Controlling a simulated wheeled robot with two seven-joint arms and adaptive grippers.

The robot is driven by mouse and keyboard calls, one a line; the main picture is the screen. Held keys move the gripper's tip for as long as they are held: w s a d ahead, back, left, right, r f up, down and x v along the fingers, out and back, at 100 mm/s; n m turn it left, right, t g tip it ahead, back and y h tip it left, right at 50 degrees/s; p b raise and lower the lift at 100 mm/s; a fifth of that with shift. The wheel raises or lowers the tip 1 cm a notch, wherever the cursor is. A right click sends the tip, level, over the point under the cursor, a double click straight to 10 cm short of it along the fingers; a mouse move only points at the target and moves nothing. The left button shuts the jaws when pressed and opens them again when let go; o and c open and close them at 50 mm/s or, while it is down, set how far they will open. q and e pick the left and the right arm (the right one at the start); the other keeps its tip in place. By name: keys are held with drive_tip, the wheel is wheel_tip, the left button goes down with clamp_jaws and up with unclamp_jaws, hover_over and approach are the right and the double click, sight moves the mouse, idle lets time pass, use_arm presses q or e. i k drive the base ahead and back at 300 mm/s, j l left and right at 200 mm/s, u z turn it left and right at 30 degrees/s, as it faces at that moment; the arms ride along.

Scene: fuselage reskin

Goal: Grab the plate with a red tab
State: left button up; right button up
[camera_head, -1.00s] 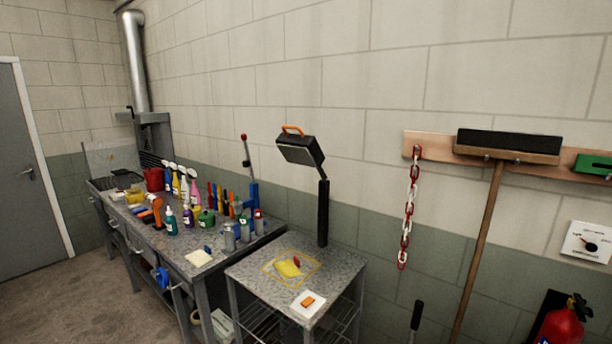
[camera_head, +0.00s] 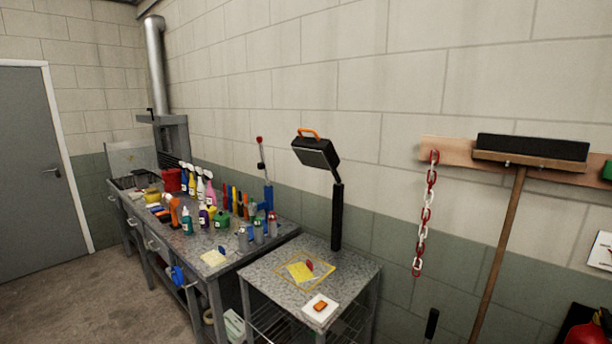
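A yellow plate (camera_head: 298,272) with a red tab (camera_head: 310,265) standing on it lies inside a thin yellow outline on the small grey side table (camera_head: 262,279). It is small in the view, so its exact shape is hard to tell. Neither of my grippers shows in the head view.
A long workbench (camera_head: 205,266) with several spray bottles and tools stands left of the side table. A black post with an orange-handled box (camera_head: 316,152) rises behind the plate. A white pad with an orange piece (camera_head: 320,308) lies at the table's front corner. Open floor (camera_head: 90,300) is at left.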

sight(301, 272)
drive_tip(key=i+j+z, duration=0.1)
drive_tip(key=j, duration=0.2)
drive_tip(key=i+j+z, duration=0.1)
drive_tip(key=i+j, duration=0.2)
drive_tip(key=j, duration=0.35)
drive_tip(key=i+j+z, duration=0.15)
drive_tip(key=j, duration=0.15)
